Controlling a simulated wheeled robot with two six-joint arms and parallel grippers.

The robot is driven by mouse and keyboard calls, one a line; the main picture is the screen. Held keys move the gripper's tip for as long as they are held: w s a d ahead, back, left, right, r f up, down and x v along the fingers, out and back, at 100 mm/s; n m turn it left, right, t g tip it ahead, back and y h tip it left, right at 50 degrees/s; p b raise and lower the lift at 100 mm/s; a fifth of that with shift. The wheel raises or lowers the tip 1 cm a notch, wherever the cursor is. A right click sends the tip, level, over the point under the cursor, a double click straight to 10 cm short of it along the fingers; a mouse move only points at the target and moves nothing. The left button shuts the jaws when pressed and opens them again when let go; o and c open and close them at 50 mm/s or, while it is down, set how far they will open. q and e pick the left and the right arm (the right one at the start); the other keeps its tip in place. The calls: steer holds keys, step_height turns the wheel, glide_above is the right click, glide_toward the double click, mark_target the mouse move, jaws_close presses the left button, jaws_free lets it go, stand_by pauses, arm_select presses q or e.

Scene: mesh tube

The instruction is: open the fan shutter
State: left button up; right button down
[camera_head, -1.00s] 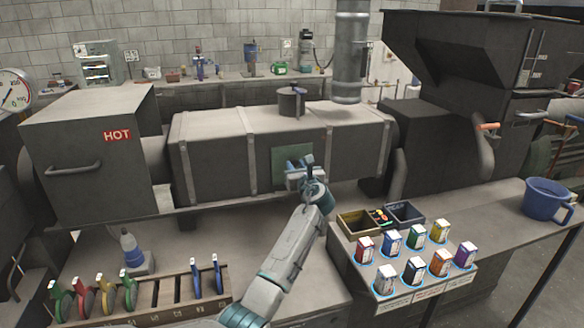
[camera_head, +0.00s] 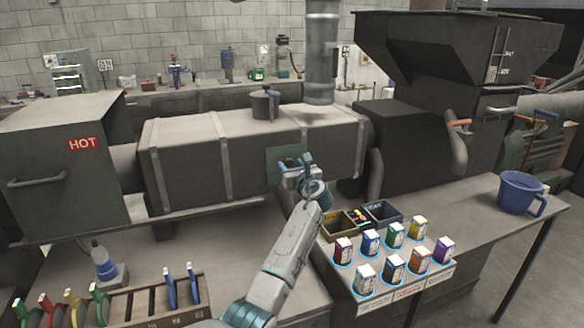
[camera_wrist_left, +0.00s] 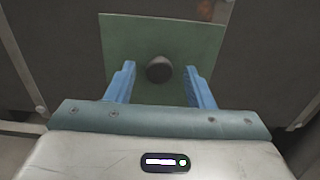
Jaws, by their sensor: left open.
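A green square plate (camera_head: 285,160) with a dark round knob is on the front face of the long grey box (camera_head: 200,165). I cannot tell whether this plate is the fan shutter. In the left wrist view the plate (camera_wrist_left: 180,35) fills the upper middle, and its knob (camera_wrist_left: 158,69) shows between and beyond my two blue fingers. My left gripper (camera_head: 291,168) is open in front of the plate, and it also shows in the left wrist view (camera_wrist_left: 160,88). It holds nothing. In the head view the gripper hides part of the plate and the knob. My right gripper is not in view.
A box marked HOT (camera_head: 60,150) stands at the left. Small cartons (camera_head: 365,278) stand on the bench at the lower right, near a blue mug (camera_head: 518,193). A rack (camera_head: 150,303) with coloured handles is at the lower left. A dark hopper (camera_head: 440,50) stands at the upper right.

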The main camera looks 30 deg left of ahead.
arm_select(q)
steer(key=shift+s+d+f, duration=0.1)
steer(key=shift+s+d, duration=0.15)
steer(key=shift+d, duration=0.15)
steer(key=b+v, duration=0.2)
steer(key=v, duration=0.7)
steer(key=shift+s+d, duration=0.25)
steer(key=shift+s, duration=0.1)
